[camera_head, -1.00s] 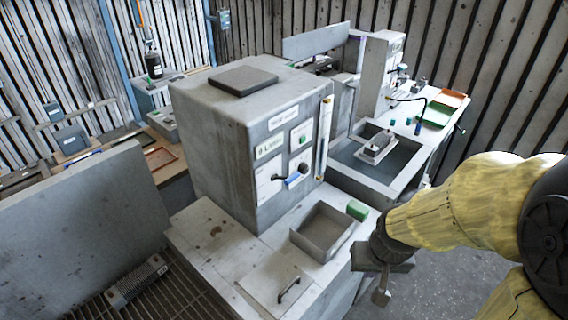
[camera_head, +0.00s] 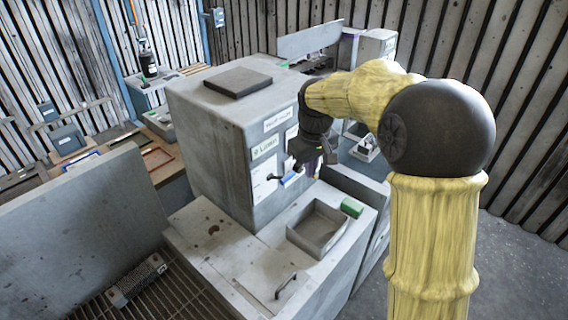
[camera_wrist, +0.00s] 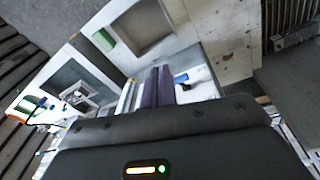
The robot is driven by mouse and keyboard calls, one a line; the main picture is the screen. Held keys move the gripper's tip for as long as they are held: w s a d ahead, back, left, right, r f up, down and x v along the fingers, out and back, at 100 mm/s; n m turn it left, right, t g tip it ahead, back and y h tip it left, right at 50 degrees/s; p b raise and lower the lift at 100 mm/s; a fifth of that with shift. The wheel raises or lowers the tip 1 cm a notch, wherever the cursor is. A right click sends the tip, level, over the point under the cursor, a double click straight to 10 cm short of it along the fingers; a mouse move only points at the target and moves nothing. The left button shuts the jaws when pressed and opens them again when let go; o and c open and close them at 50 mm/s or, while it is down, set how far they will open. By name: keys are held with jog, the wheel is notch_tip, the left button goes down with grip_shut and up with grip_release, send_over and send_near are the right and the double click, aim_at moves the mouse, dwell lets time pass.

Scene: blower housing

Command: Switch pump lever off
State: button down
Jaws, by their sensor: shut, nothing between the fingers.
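The pump lever shows as a blue grip (camera_head: 290,179) with a dark end to its left, on the front panel of the tall grey housing (camera_head: 215,150). My gripper (camera_head: 309,169) is at the panel's right side, close to the blue grip. I cannot tell whether they touch. In the wrist view my shut, dark purple fingers (camera_wrist: 158,86) point toward the panel, with nothing between them. The blue grip (camera_wrist: 181,78) shows just right of the fingers there. My wrist hides part of the panel.
Below the panel is a ledge with an open square bin (camera_head: 318,228), a green block (camera_head: 352,207) and a small handle (camera_head: 285,285). A flat dark slab (camera_head: 238,82) lies on the housing top. A grey partition (camera_head: 80,235) stands at left.

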jog(key=w+a+r+n+p, duration=0.1)
jog(key=w+a+r+n, duration=0.2)
jog(key=w+a+r, duration=0.4)
jog(key=shift+a+n+g, duration=0.3)
jog(key=shift+a, duration=0.65)
jog(key=p, duration=0.2)
send_over(284, 177)
jog(key=w+a, duration=0.2)
notch_tip(284, 177, down, 9)
jog(key=shift+s+d+f+p, duration=0.15)
jog(key=shift+d+f+p, duration=0.2)
jog(key=shift+f, duration=0.4)
jog(key=shift+s+d+f+p, duration=0.2)
jog(key=shift+d+f+p, duration=0.1)
jog(key=shift+f, duration=0.4)
jog(key=shift+s+d+f+p, duration=0.15)
jog(key=shift+d+f+p, duration=0.2)
jog(key=shift+f, duration=0.4)
jog(key=shift+f+b, duration=0.15)
jog(key=shift+b, duration=0.25)
